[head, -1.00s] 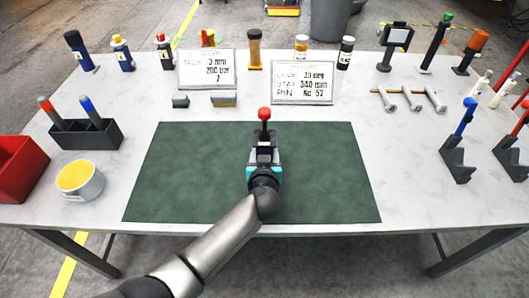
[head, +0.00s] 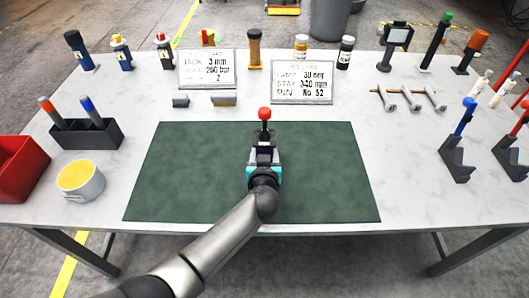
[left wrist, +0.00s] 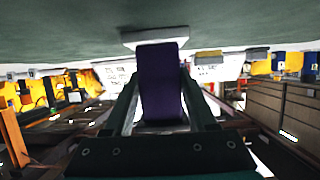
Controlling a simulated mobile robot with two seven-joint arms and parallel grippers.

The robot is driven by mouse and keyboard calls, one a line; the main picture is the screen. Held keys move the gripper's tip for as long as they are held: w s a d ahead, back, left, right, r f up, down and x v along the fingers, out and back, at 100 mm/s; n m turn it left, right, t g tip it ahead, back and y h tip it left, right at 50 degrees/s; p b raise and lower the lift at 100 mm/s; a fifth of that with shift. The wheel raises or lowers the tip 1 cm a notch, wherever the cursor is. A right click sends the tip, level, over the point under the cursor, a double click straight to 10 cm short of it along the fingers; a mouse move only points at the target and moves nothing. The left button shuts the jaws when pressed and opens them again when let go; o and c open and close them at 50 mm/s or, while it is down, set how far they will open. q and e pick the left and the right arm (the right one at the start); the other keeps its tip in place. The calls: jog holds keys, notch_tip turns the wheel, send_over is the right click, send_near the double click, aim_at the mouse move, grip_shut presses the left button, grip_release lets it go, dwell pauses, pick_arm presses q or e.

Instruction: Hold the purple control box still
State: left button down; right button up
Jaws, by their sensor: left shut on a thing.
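The purple control box (left wrist: 160,78) is upright between the two fingers of my left gripper (left wrist: 160,100) in the left wrist view. A pale plate (left wrist: 155,38) shows at one end of it, against the green mat. In the head view the left gripper (head: 264,165) is over the middle of the green mat (head: 190,180) and hides most of the box. A lever with a red ball knob (head: 264,113) stands up just beyond the gripper. The left gripper is shut on the box. My right gripper is in neither view.
Two printed signs (head: 206,69) (head: 302,82) stand behind the mat, with several bottles and tools along the back edge. A dark holder (head: 86,134), a yellow-topped tin (head: 80,180) and a red bin (head: 20,168) are at left. Dark angled stands (head: 455,160) are at right. The mat is otherwise clear.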

pick_arm(q)
jog(key=shift+s+f+p, duration=0.1)
jog(key=shift+f+p, duration=0.1)
jog(key=shift+p, duration=0.15)
dwell(1.3)
jog(key=c, duration=0.7)
grip_release()
jog(key=shift+s+f, duration=0.1)
jog(key=shift+f, duration=0.05)
jog(key=shift+r, duration=0.2)
grip_shut()
jog(key=shift+w, duration=0.2)
jog(key=shift+r, duration=0.2)
